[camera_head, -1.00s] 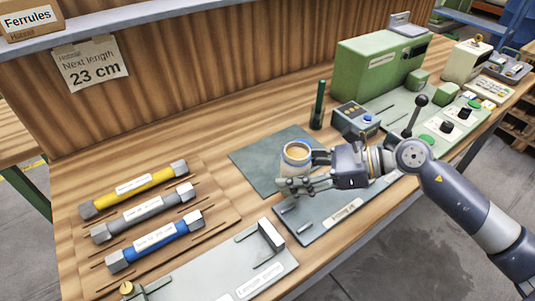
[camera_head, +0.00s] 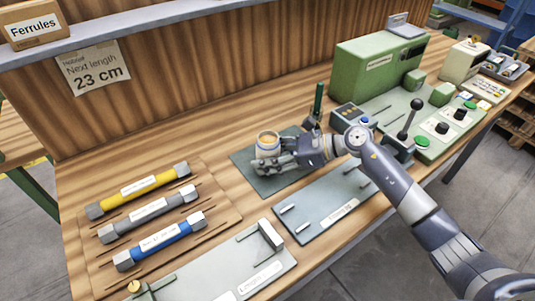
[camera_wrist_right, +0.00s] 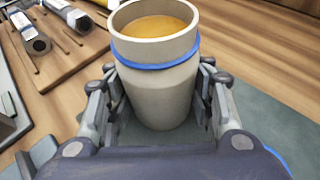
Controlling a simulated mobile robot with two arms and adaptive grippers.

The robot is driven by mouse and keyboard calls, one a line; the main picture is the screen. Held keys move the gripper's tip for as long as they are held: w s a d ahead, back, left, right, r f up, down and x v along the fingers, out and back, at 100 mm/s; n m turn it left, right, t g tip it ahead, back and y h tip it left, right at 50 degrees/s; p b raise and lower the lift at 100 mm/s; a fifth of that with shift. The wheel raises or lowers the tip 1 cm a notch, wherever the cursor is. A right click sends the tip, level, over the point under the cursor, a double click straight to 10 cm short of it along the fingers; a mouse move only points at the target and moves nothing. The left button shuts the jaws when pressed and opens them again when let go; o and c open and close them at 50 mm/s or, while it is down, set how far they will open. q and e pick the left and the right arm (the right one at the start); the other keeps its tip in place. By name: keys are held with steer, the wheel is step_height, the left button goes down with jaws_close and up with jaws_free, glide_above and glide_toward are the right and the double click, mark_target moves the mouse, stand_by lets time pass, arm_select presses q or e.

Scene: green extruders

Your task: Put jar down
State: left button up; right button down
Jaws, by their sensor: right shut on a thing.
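The jar (camera_head: 267,143) is a pale grey cup with a blue band and an orange-brown filling. It is upright over the dark green mat (camera_head: 275,185) in the middle of the bench. My right gripper (camera_head: 275,164) is shut around the jar from the right. In the right wrist view the jar (camera_wrist_right: 155,75) stands between the two fingers of my right gripper (camera_wrist_right: 158,95), one on each side. Whether its base touches the mat is hard to tell. My left gripper is not in view.
A dark green upright cylinder (camera_head: 318,103) and a blue-grey box (camera_head: 347,117) stand behind the gripper. A grey plate with pegs (camera_head: 325,205) lies in front. Yellow, grey and blue bars lie on a wooden board (camera_head: 215,205) at left. A green machine (camera_head: 375,75) stands at back right.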

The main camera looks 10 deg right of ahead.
steer(key=shift+f, duration=0.1)
steer(key=c, duration=0.7)
jaws_free()
steer(key=shift+c, duration=0.2)
steer(key=shift+r, duration=0.3)
steer(key=v, duration=0.3)
steer(key=b+v, duration=0.1)
steer(key=v, duration=0.3)
steer(key=b+v, duration=0.1)
steer(key=v, duration=0.3)
steer(key=shift+f, duration=0.3)
steer(key=shift+s+d+r+b, duration=0.25)
steer(key=shift+d+r+b, duration=0.05)
steer(key=shift+d+r, duration=0.1)
